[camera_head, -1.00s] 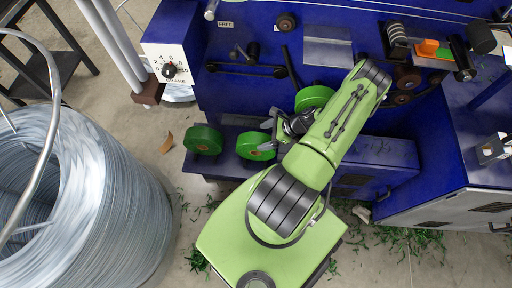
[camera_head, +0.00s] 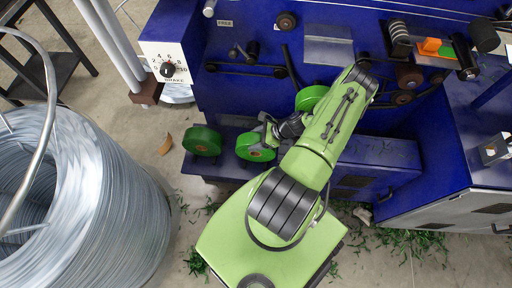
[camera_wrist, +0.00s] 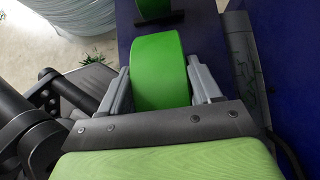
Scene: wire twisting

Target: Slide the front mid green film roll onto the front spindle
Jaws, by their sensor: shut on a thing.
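A green film roll (camera_head: 250,151) with a brown core stands at the front of the blue machine, in the middle of the row. My gripper (camera_head: 266,134) is at this roll and shut on it. In the wrist view the roll (camera_wrist: 159,72) sits between the two grey fingers of my gripper (camera_wrist: 160,88), one on each side. Another green roll (camera_head: 203,141) stands to its left, apart from it. A third green roll (camera_head: 309,97) is behind my arm, partly hidden. I cannot tell which part is the front spindle.
The blue machine (camera_head: 235,30) fills the back, with a white brake dial panel (camera_head: 167,68) at its left corner. A large wire coil (camera_head: 110,200) stands at left. Green scraps (camera_head: 410,240) lie on the floor at right.

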